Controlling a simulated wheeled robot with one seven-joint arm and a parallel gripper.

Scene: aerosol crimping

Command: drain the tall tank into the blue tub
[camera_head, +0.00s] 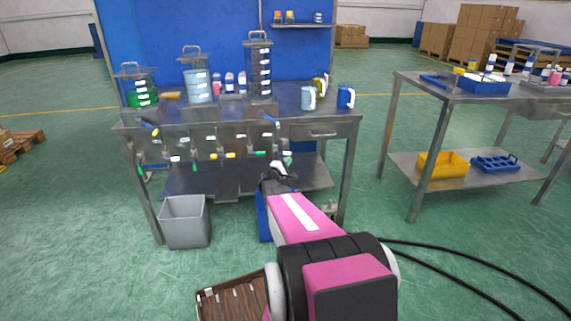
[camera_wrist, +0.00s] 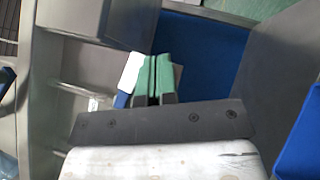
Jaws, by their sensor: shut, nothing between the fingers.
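The tall tank (camera_head: 258,68) stands at the right of three clear vessels on the steel bench, with a dark column inside and white labels. A blue-handled lever (camera_head: 270,119) is on the bench front below it. The blue tub (camera_head: 262,216) is on the floor under the bench, mostly hidden behind my arm. My gripper (camera_head: 279,168) is at the bench front, below that lever and above the tub. In the wrist view its green-padded fingers (camera_wrist: 155,78) are shut and empty. A white and blue piece (camera_wrist: 130,75) shows beside them; I cannot tell whether they touch.
A green-filled vessel (camera_head: 140,88) and a pale blue one (camera_head: 196,80) stand to the left on the bench. More levers and small taps line the bench front. A grey bin (camera_head: 185,221) stands on the floor at left. Another table (camera_head: 440,92) is at right.

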